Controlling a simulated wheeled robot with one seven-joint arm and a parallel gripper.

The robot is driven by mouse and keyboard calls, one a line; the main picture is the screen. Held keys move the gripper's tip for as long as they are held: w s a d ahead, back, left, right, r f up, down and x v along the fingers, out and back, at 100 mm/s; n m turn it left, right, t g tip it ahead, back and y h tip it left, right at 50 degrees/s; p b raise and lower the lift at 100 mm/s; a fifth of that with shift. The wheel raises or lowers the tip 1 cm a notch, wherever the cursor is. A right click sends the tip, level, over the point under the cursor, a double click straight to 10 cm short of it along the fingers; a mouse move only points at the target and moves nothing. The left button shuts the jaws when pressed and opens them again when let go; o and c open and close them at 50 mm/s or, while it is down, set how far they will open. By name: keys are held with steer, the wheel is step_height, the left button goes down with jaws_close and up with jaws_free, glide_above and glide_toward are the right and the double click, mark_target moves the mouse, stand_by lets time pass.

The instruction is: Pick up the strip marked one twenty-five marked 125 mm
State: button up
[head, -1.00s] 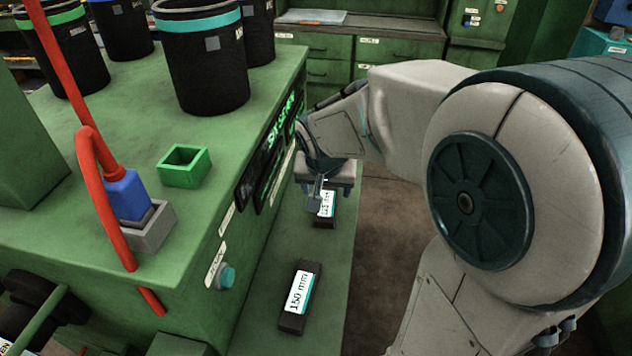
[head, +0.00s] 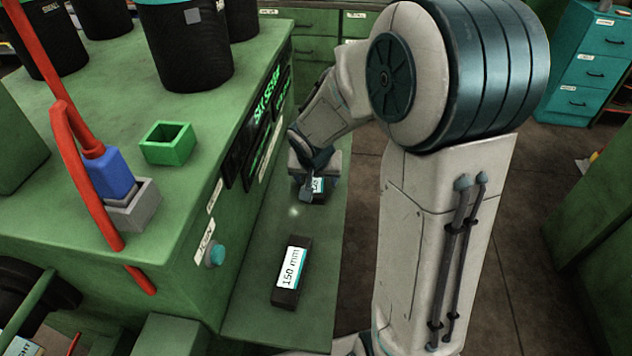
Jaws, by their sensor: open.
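A dark strip with a white and teal label (head: 317,185) lies on the green ledge, at the far part of it. Its label is mostly covered by my gripper, so I cannot read the full number now. My gripper (head: 307,194) is open and right over this strip, pointing down at it. I cannot tell whether the fingers touch it. A second dark strip (head: 290,272), labelled 150 mm, lies nearer on the same ledge, clear of the gripper.
The green ledge (head: 254,318) runs beside a green machine with lit displays and a teal button (head: 216,254). On the machine stand a small square green holder (head: 167,144), a blue plug with a red cable (head: 108,175) and black bins (head: 187,50). Floor is open at right.

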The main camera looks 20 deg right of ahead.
steer(key=c, duration=1.1)
steer(key=shift+o, duration=0.2)
steer(key=shift+r, duration=0.15)
